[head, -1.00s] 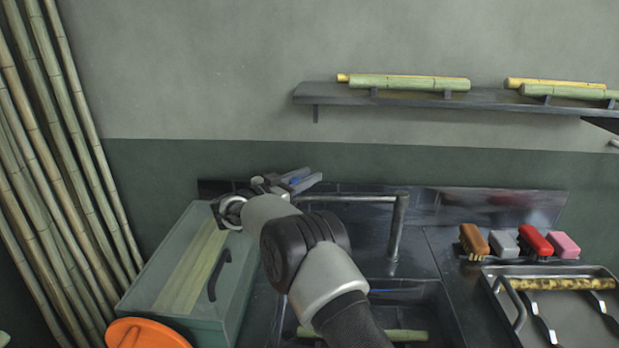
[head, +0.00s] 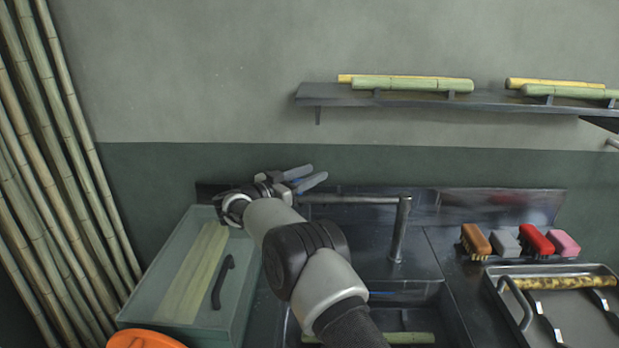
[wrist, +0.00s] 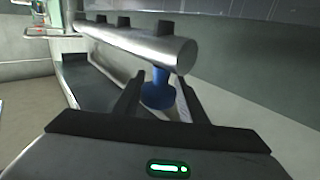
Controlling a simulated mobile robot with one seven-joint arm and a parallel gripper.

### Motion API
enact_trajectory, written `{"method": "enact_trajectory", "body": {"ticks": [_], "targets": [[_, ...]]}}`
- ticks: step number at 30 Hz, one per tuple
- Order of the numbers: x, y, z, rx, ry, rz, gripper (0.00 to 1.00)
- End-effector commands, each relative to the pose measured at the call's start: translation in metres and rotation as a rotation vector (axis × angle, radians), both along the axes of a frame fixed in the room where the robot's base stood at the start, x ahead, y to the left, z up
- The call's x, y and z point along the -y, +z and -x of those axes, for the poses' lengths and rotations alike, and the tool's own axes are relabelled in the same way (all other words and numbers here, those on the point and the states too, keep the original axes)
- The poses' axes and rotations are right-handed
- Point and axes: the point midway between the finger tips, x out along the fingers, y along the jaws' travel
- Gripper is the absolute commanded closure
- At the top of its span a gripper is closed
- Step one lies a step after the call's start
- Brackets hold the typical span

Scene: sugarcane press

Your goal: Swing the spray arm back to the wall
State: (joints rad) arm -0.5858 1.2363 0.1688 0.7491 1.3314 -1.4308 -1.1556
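The spray arm (head: 350,199) is a horizontal metal tube running left from an upright post (head: 399,230) at the back of the sink. In the wrist view the tube (wrist: 140,45) has several black stubs on top and a blue knob (wrist: 158,90) hanging under its near end. My gripper (head: 305,178) is at the tube's left end in the head view. Its two fingers (wrist: 160,95) are apart, one on each side of the blue knob, with a gap visible at least on the right. Contact with the left finger is unclear.
A green bin (head: 165,320) with a black handle stands left of the sink (head: 425,300). An orange disc (head: 145,340) is in front. Brushes (head: 537,241) and a metal tray (head: 560,270) lie right. Bamboo poles stand far left. A shelf (head: 330,97) with cane is above.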

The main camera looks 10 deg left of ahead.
Motion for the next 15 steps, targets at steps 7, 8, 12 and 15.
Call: {"method": "enact_trajectory", "body": {"ticks": [7, 8, 12, 15], "targets": [[0.0, -0.003, 0.001, -0.005, -0.003, 0.001, 0.52], [0.0, -0.003, 0.001, -0.006, -0.003, 0.0, 0.52], [-0.003, -0.003, 0.005, -0.007, -0.003, 0.001, 0.52], [-0.011, -0.004, 0.013, -0.008, -0.001, 0.001, 0.52]]}}
